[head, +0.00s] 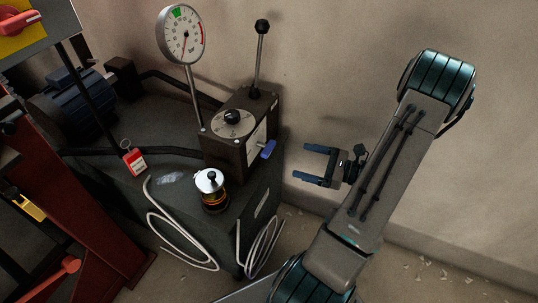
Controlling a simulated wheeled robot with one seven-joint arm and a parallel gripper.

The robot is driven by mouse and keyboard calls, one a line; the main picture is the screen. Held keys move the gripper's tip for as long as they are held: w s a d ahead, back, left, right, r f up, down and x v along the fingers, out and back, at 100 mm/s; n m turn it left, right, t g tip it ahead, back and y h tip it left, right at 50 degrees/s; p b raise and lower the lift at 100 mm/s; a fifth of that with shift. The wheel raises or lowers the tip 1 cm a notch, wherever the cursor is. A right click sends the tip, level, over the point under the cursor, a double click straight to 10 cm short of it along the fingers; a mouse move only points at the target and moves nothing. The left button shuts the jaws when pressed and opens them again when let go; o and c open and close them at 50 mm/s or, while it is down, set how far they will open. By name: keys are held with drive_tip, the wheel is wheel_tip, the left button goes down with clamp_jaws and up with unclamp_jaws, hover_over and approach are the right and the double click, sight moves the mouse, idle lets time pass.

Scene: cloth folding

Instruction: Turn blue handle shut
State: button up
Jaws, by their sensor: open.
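The blue handle (268,149) is a small lever on the right side of a dark control box (226,145). The box stands on a dark machine cabinet. My gripper (305,163) is to the right of the blue handle, with its two fingers spread and pointing left toward it. Nothing is between the fingers, and a gap separates them from the handle. The handle's pivot is too small to make out clearly.
A round gauge (181,34) and a black-knobbed lever (262,27) rise above the box. A silver-topped jar (211,190) stands in front of it. White hoses (262,245) hang at the cabinet's front. A wall lies behind my arm.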

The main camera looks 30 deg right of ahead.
sight(272, 149)
drive_tip(key=shift+m+t+h, duration=0.4)
drive_tip(key=shift+m+t, duration=0.2)
drive_tip(key=x, duration=0.4)
drive_tip(key=b+x, duration=0.1)
drive_tip(key=x, duration=0.3)
drive_tip(key=f+x, duration=0.1)
drive_tip(key=x, duration=0.4)
drive_tip(key=shift+w+d+f+b, duration=0.1)
drive_tip(key=shift+w+d+b, duration=0.1)
drive_tip(key=shift+d+b, duration=0.2)
drive_tip(key=c, duration=1)
